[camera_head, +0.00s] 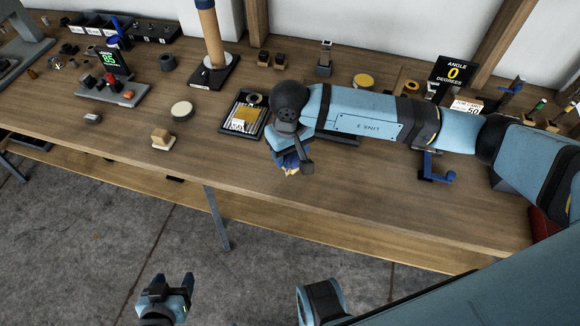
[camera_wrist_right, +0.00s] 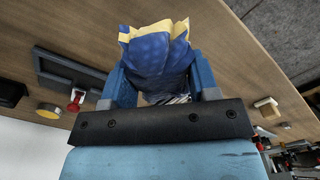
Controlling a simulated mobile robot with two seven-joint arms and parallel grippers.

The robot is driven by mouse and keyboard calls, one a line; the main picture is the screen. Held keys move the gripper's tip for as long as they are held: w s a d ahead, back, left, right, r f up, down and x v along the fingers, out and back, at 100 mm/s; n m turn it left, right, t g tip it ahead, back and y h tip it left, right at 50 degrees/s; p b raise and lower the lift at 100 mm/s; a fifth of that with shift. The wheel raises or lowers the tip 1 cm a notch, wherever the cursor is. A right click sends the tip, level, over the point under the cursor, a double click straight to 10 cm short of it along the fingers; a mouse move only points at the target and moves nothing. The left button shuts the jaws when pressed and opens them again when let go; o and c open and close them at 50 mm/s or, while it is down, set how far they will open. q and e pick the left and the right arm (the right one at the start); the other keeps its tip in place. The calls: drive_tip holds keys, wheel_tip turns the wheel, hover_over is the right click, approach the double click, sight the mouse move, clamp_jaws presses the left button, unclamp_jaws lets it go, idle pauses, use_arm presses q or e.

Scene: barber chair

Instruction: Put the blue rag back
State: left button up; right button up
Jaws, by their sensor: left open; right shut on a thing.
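The blue rag (camera_wrist_right: 155,55) is bunched up between the fingers of my right gripper (camera_wrist_right: 160,85) in the right wrist view. It is blue with pale yellow edges. In the head view my right arm reaches in from the right, and the rag (camera_head: 290,162) shows partly below its wrist, above the wooden workbench (camera_head: 370,205) near its front half. Most of the rag is hidden there by the wrist. My left gripper (camera_head: 173,283) is open and empty, low in the head view, in front of the bench over the grey floor.
A black tray (camera_head: 226,130) with a yellow item lies left of my right wrist. A small wooden block (camera_head: 162,138) and a round tin (camera_head: 181,109) stand further left. A blue-handled item (camera_head: 436,170) stands under my right forearm. The bench's front left is mostly clear.

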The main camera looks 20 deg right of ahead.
sight(290, 177)
wheel_tip(290, 177, down, 7)
drive_tip(key=shift+f, duration=0.1)
idle(0.3)
drive_tip(key=shift+f, duration=0.2)
drive_tip(key=o, duration=0.8)
